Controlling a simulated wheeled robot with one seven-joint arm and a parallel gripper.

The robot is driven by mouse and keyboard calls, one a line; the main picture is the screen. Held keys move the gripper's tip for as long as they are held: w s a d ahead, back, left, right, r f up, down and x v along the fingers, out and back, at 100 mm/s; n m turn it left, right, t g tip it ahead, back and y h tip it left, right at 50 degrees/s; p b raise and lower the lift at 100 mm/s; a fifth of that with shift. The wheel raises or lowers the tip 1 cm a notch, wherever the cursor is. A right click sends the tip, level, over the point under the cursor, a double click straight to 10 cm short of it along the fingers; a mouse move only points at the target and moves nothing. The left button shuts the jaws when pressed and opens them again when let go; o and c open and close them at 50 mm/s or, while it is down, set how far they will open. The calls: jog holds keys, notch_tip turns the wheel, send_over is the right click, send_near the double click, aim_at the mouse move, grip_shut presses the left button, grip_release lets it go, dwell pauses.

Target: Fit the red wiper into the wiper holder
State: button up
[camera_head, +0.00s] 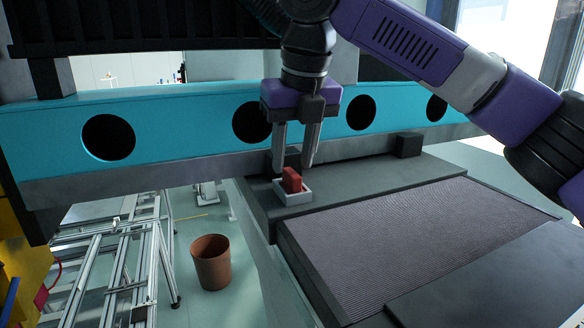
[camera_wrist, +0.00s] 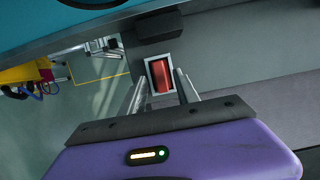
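The red wiper (camera_head: 291,179) is a small red block standing inside the light grey square wiper holder (camera_head: 295,198), on the dark ledge. Its top sticks up above the rim; how deep it sits I cannot tell. In the wrist view the red wiper (camera_wrist: 161,76) lies within the holder's pale frame (camera_wrist: 148,68). My gripper (camera_head: 293,167) points down just above the holder. Its two fingers are apart, one on each side of the wiper, with gaps visible. In the wrist view my gripper (camera_wrist: 161,76) also shows open and holds nothing.
A black block (camera_head: 408,145) stands on the ledge to the right; another dark block (camera_wrist: 159,26) is close to the holder. A teal beam (camera_head: 190,125) with round holes runs behind my gripper. A ribbed dark panel (camera_head: 400,240) lies in front. A brown bin (camera_head: 211,265) stands on the floor.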

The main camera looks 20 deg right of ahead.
jog(key=b+v, duration=0.1)
jog(key=v, duration=0.9)
jog(key=shift+f, duration=0.1)
